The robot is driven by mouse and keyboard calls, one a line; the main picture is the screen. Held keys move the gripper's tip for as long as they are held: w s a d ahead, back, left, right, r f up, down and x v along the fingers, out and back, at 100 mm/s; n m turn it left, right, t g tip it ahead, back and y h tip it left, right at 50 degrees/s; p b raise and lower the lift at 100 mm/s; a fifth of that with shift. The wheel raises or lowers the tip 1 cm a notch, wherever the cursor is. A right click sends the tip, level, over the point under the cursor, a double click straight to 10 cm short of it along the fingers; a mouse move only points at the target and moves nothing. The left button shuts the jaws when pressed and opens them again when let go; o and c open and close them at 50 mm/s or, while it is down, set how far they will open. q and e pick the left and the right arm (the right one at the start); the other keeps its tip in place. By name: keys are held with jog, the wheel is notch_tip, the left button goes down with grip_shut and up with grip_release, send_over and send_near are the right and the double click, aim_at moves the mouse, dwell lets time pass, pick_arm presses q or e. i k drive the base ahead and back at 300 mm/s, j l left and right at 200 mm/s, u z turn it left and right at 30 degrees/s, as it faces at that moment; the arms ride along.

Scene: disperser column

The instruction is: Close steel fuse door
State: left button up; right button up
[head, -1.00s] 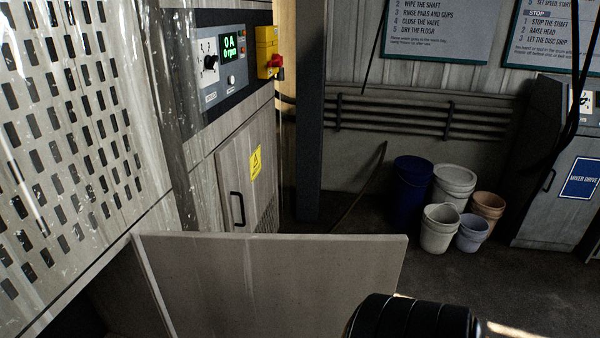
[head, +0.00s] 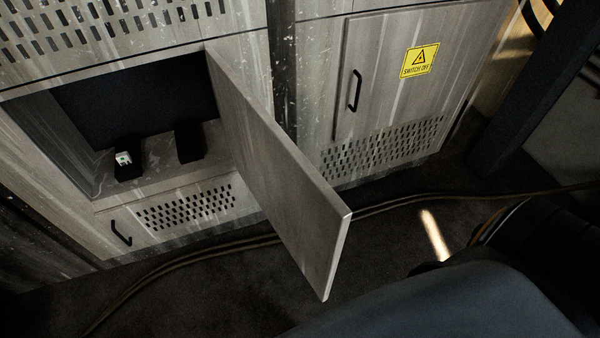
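The steel fuse door (head: 280,175) stands wide open in the head view, swung out from the cabinet front with its hinge side at the right of the opening. Behind it the fuse compartment (head: 70,135) is exposed. Inside are two dark holders; the left holder (head: 128,168) has a small white and green piece on it, and the right holder (head: 189,142) shows no such piece. Neither of my grippers is in view. Dark parts of my own body fill the lower right, apart from the door in the picture.
A closed cabinet door (head: 385,75) with a black handle and a yellow warning label (head: 419,61) is to the right. A lower vented panel (head: 185,208) has a handle. Cables (head: 180,258) run along the floor. A dark post (head: 530,90) stands at right.

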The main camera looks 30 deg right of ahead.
aim_at(311, 220)
jog(key=l+u, duration=0.25)
jog(key=l, duration=0.35)
jog(key=k+l+u, duration=0.15)
jog(key=l+u, duration=0.15)
jog(key=l, duration=0.25)
jog(key=l+u, duration=0.15)
jog(key=l, duration=0.7)
